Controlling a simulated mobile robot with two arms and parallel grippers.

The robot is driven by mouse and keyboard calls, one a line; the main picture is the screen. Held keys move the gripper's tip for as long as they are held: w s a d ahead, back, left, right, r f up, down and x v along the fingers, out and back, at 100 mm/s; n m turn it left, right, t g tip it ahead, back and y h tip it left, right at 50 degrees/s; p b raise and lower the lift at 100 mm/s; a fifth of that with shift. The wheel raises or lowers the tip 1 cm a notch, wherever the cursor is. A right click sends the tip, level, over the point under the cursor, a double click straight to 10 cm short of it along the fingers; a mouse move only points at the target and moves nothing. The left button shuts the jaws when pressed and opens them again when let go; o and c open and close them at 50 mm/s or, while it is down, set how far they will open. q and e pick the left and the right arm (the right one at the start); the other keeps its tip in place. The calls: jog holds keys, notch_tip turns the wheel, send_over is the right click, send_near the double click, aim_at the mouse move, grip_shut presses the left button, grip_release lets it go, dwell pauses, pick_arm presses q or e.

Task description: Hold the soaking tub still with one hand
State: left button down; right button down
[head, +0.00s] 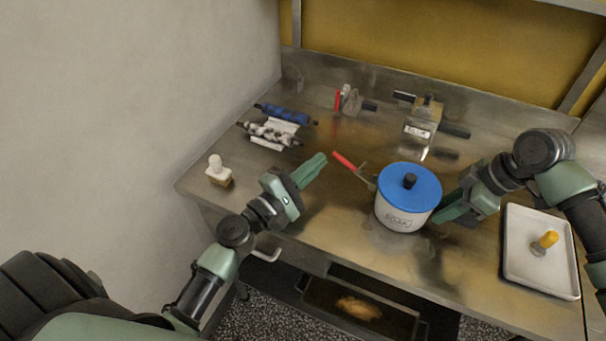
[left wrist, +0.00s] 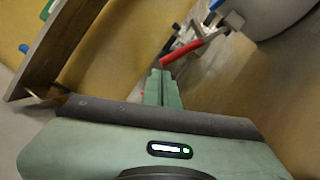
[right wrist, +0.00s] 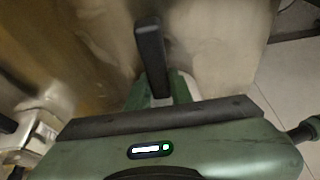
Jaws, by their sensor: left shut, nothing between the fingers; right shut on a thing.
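The soaking tub (head: 399,217) is a white round pot marked SOAK, with a blue lid (head: 402,181) and black knob. It stands upright near the middle of the steel bench. My right gripper (head: 438,214) is at its right side. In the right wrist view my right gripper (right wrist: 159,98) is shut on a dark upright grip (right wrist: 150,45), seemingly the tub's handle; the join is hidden. My left gripper (head: 322,158) is shut and empty, left of the tub. A red-handled tool (head: 343,159) lies between them, also in the left wrist view (left wrist: 195,47).
A white tray (head: 520,273) with a yellow-handled tool (head: 544,242) is at the right. The front bench centre is clear.

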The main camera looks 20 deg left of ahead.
pick_arm(q)
jog(key=shift+w+d, duration=0.1)
jog(key=shift+w, duration=0.25)
jog(key=shift+r, duration=0.15)
jog(key=shift+d+r+m, duration=0.15)
jog(key=shift+r+m, duration=0.05)
jog(key=shift+m, duration=0.1)
jog(key=shift+d+r+m, duration=0.15)
jog(key=shift+r+m, duration=0.25)
jog(key=d+r+m+g+y, duration=0.1)
jog(key=d+r+m+g, duration=0.2)
jog(key=d+r+m, duration=0.4)
jog(key=d+m, duration=0.1)
jog(key=m, duration=0.1)
jog(key=shift+s+d+r+m, duration=0.2)
jog(key=shift+d+m, duration=0.1)
jog(key=shift+m, duration=0.1)
dwell(0.3)
